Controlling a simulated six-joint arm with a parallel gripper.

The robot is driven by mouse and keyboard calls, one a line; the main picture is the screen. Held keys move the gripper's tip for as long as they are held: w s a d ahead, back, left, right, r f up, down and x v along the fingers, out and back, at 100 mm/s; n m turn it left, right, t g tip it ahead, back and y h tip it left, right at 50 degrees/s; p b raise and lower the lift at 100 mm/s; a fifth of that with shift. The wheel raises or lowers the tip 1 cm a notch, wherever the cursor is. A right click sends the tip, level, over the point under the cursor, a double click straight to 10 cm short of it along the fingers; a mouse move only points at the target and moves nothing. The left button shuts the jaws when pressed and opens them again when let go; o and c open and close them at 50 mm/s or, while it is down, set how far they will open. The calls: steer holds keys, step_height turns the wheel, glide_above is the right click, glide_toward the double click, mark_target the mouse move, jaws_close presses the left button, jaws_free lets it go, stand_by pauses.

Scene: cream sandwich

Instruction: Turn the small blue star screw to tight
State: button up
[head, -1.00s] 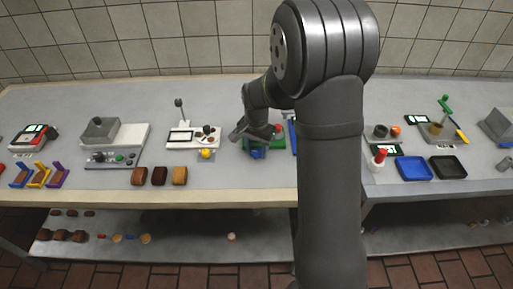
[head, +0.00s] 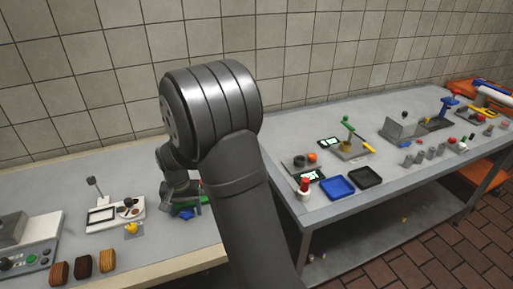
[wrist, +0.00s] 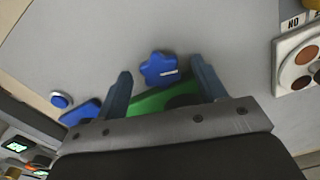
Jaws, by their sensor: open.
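The blue star screw (wrist: 159,69) shows in the wrist view between my two fingertips, with a short white mark on its right side. A green part (wrist: 150,103) lies just behind it, partly hidden by my gripper. My gripper (wrist: 161,72) is open, one finger on each side of the star; I cannot tell whether either touches it. The star itself cannot be made out clearly there.
A blue piece (wrist: 80,112) and a round blue knob (wrist: 61,99) sit left of the gripper in the wrist view. A white panel (wrist: 297,58) is at right. In the head view a white device (head: 114,216) stands left, and blue (head: 338,187) and black trays right.

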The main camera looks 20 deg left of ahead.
step_height(320, 180, up, 17)
steer(key=n, duration=0.3)
glide_above(187, 211)
step_height(187, 211, down, 8)
step_height(187, 211, up, 9)
steer(key=w+d+m+t+y, duration=0.1)
steer(key=w+d+m, duration=0.1)
steer(key=w+d, duration=0.5)
steer(key=w+d+r+m+t+y, duration=0.1)
steer(key=w+d+m, duration=0.2)
steer(key=w+d, duration=0.4)
steer(key=d, duration=0.5)
steer(key=shift+r+t, duration=0.3)
steer(key=shift+t, duration=0.1)
